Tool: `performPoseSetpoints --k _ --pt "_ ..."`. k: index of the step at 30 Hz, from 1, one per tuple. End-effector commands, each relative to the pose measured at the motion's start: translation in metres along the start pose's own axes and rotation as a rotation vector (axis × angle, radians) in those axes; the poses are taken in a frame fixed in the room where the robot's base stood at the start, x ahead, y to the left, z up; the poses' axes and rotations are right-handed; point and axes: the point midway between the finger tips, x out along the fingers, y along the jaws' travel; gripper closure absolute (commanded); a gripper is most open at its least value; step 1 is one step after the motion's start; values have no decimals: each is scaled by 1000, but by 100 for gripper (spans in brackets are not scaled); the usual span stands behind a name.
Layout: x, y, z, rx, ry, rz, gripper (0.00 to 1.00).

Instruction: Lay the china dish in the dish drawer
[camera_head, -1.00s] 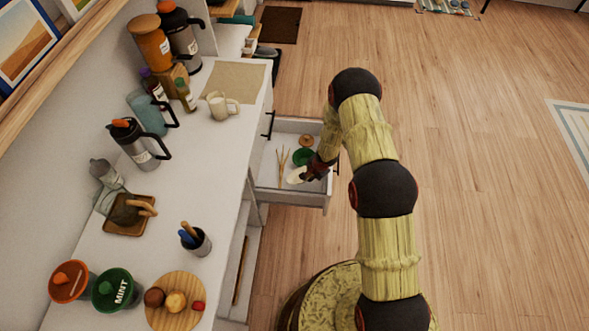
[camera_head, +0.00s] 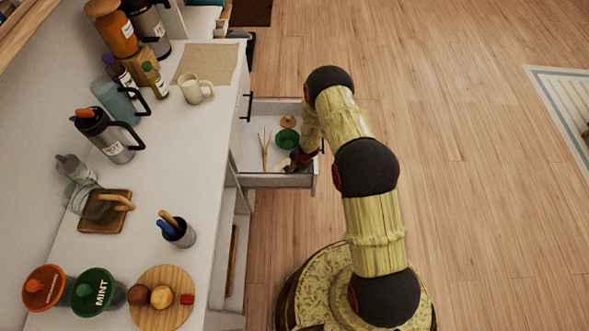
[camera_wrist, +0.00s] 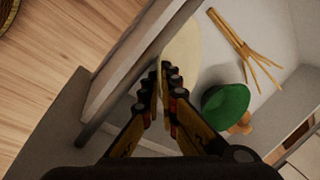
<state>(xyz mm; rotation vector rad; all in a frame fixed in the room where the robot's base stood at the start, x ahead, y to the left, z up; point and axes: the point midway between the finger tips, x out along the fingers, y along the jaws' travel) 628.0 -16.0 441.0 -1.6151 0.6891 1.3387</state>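The cream china dish (camera_wrist: 182,52) shows past my fingertips in the wrist view, inside the dish drawer (camera_head: 262,180) and close to a drawer wall. In the head view only a small pale part of the dish (camera_head: 283,165) shows beside my gripper (camera_head: 297,160). The drawer is pulled out from the white cabinet. In the wrist view my gripper (camera_wrist: 168,78) has its fingers close together, with the dish's rim between the tips. The fingers hide part of the dish, and I cannot tell whether it touches the drawer floor.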

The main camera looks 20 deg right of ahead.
Motion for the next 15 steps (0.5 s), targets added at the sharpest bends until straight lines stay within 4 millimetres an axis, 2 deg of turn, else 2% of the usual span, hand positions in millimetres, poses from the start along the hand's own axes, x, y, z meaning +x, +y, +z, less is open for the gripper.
performPoseSetpoints --k 3,6,15 --pt "3 1 0 0 -1 1 100" --pt "3 1 0 0 -1 1 92" --pt "3 1 0 0 0 0 77"
